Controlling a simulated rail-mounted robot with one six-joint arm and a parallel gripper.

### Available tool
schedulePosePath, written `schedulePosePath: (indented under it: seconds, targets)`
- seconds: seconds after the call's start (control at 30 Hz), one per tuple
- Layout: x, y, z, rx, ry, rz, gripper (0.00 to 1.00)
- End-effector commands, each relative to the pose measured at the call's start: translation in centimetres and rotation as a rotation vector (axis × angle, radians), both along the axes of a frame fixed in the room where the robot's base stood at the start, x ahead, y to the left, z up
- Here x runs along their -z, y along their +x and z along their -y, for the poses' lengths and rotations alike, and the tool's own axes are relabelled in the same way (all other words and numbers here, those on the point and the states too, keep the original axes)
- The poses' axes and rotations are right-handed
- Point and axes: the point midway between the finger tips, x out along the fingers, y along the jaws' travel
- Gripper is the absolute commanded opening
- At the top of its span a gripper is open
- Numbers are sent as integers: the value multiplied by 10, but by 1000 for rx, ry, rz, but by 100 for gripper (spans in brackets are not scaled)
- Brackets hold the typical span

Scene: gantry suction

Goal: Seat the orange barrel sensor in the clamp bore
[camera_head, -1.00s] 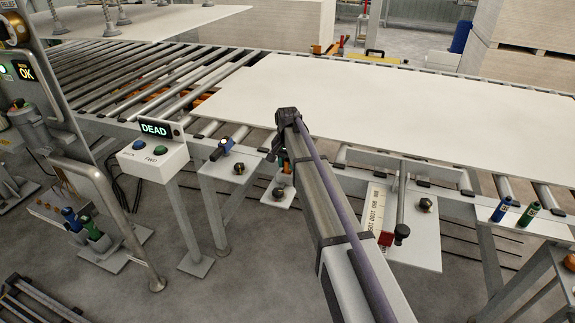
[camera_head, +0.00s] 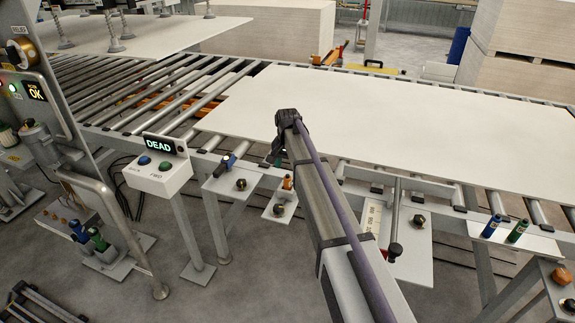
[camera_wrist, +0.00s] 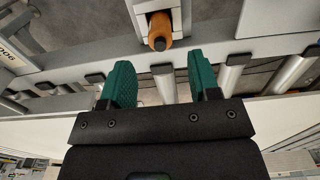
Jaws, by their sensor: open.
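The orange barrel sensor (camera_head: 288,182) stands upright at a small grey bracket plate (camera_head: 281,211) in front of the conveyor. In the wrist view the orange sensor (camera_wrist: 160,30) sits between pale walls of a holder (camera_wrist: 182,18), which looks like the clamp; how deep it sits in the bore I cannot tell. My gripper (camera_head: 279,156) is behind and above the bracket in the head view. Its green fingers (camera_wrist: 160,85) are apart and empty in the wrist view, with the sensor ahead of the gap and not touched by them.
A black knob (camera_head: 279,209) is on the bracket plate. A blue sensor (camera_head: 226,165) lies on the neighbouring plate. The DEAD control box (camera_head: 160,175) stands left. A lever (camera_head: 396,215) is on the right, with a blue (camera_head: 491,226) and a green barrel (camera_head: 518,231) beyond. A white board (camera_head: 400,130) covers the rollers.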

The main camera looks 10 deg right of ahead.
Motion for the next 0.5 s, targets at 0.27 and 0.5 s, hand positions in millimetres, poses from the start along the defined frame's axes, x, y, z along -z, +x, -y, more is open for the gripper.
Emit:
schedulePosePath:
  seconds: [0.27, 0.5]
  targets:
    - [-55, 0, 0, 0, 0, 0, 56]
    - [-52, -68, 0, -81, 0, 0, 56]
